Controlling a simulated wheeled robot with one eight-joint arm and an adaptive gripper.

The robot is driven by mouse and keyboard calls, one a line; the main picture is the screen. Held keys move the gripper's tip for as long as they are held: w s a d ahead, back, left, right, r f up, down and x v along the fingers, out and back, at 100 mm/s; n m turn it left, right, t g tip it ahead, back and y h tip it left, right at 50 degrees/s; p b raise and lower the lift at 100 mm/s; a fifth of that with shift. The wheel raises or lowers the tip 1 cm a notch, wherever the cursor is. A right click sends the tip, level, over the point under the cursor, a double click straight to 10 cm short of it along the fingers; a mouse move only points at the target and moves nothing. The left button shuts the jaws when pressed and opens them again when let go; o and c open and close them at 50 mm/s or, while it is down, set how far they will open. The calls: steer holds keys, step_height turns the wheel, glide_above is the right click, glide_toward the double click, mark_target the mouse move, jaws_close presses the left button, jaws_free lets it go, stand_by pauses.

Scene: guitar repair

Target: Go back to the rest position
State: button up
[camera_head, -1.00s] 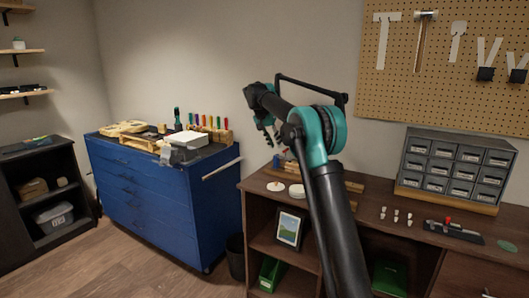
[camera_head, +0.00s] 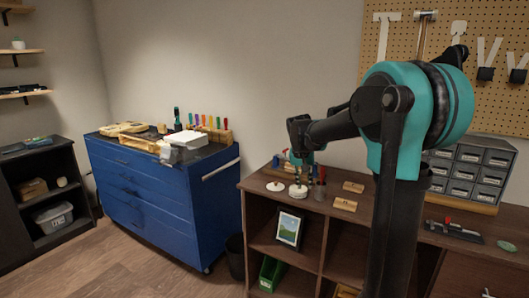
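My gripper (camera_head: 299,178) points down over the left end of the brown workbench (camera_head: 258,187), at the far end of my teal and black arm. It is small and dark in the head view, and I cannot tell whether its fingers are open or shut. A white round piece (camera_head: 298,191) shows just below the fingertips. I cannot tell whether they touch it. My upper arm and large teal joint fill the right of the view and hide part of the bench.
Another white disc (camera_head: 276,186) and wooden blocks (camera_head: 345,205) lie near my gripper. A grey drawer cabinet (camera_head: 484,172) stands at the bench's right. The blue tool chest (camera_head: 150,205) stands left, with open floor before it. A pegboard (camera_head: 380,60) hangs behind.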

steer(key=s+d+f+n, duration=0.1)
steer(key=s+f, duration=0.4)
steer(key=s, duration=0.5)
steer(key=s+d+f+y, duration=0.1)
steer(key=s+f, duration=0.5)
steer(key=s, duration=0.4)
steer(key=s+d+f+n+t, duration=0.1)
steer(key=s+d+f, duration=0.1)
steer(key=s+f, duration=0.4)
steer(key=s, duration=0.4)
steer(key=shift+s+n+y, duration=0.25)
steer(key=shift+n+y, duration=0.05)
steer(key=shift+y, duration=0.1)
